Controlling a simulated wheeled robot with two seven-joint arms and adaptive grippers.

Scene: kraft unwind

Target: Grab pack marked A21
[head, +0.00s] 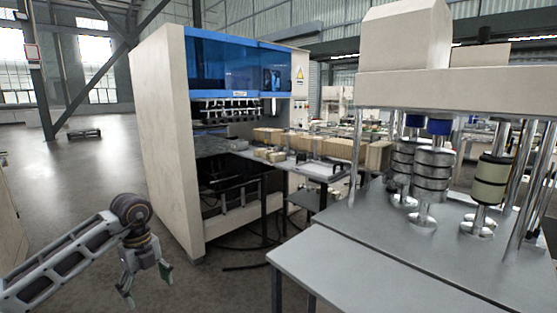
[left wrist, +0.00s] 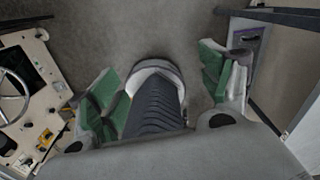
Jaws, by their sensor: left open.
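No marking A21 can be read in either view. Several tan packs or blocks (head: 335,148) stand in a row on the machine's outfeed in the middle of the head view, with smaller tan pieces (head: 270,155) in front of them. They are too small to tell apart by label. My left gripper (head: 147,284) hangs low at the lower left of the head view, well apart from the packs, with its fingers spread. In the left wrist view its green-padded fingers (left wrist: 160,78) are wide apart. A dark ribbed part shows between them; I cannot tell whether it touches them.
A large cream machine with a blue window (head: 225,65) stands left of centre. A grey steel table (head: 345,270) with metal columns fills the right foreground. Cables (head: 250,262) lie on the floor by the machine. The floor (head: 100,165) at left is mostly clear.

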